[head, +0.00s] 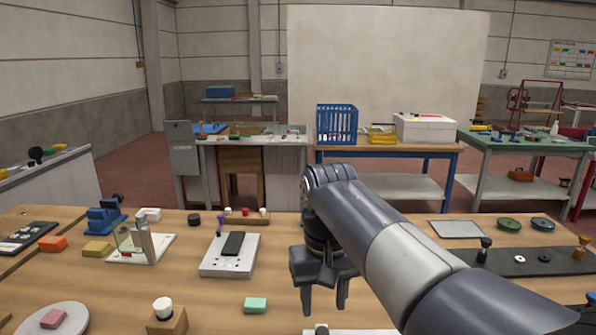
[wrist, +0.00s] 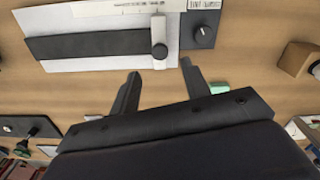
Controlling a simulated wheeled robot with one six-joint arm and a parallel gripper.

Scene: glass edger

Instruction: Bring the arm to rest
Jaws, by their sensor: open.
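My gripper (head: 325,300) hangs over the front middle of the wooden table (head: 200,285), fingers pointing down. In the wrist view its two fingers (wrist: 159,72) are apart with nothing between them. My arm reaches in from the lower right of the head view. Beyond the fingertips, the wrist view shows a white board with a dark strip (wrist: 90,45), a grey clamp-like piece and a black knob (wrist: 203,36). The gripper appears above the table surface; its exact height cannot be told.
A pale green block (head: 255,305) lies left of my gripper. A white device with a black pad (head: 230,255) stands further left. A dark strip board (head: 525,262) lies to the right, behind my arm. Bare wood shows between the items.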

